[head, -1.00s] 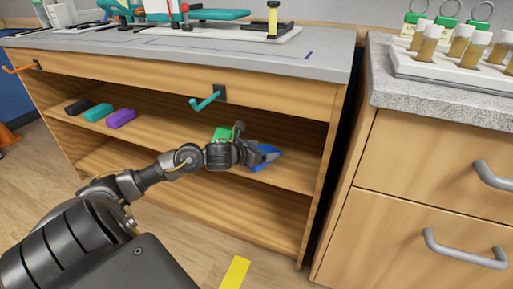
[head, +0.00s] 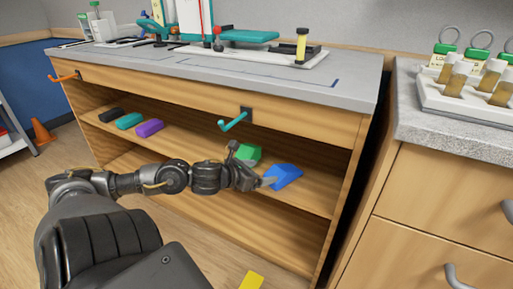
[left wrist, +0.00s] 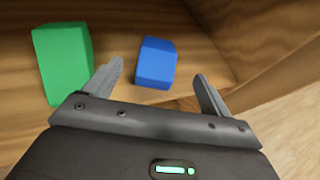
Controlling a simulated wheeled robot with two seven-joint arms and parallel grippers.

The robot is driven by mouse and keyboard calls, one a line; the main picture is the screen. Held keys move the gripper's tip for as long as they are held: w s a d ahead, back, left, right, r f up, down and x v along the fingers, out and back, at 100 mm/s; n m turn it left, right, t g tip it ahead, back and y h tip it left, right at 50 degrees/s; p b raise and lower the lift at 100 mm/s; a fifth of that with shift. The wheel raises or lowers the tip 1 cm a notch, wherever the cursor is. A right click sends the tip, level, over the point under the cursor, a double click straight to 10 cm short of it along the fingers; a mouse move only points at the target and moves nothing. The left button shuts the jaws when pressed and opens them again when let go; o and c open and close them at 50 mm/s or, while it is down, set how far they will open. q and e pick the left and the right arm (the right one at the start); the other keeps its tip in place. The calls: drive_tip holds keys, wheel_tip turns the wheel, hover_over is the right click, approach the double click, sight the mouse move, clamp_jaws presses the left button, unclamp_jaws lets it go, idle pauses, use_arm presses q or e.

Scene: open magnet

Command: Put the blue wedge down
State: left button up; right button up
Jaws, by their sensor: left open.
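The blue wedge (head: 283,176) rests on the upper shelf of the wooden bench, near its right end. It also shows in the left wrist view (left wrist: 156,63), beyond and between my fingertips. My left gripper (head: 262,181) is open, its fingers pointing at the wedge from the front left. In the left wrist view the open jaws (left wrist: 160,82) show a gap on both sides, and nothing is held. My right gripper is not in view.
A green block (head: 248,154) stands on the shelf (head: 205,160) just left of the wedge, close to my left gripper; it also shows in the wrist view (left wrist: 63,60). Black, teal and purple blocks (head: 150,128) lie further left. A teal hook (head: 234,121) juts out above.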

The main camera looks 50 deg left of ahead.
use_arm(q)
drive_tip(key=shift+s+r, duration=0.1)
drive_tip(key=shift+s, duration=0.2)
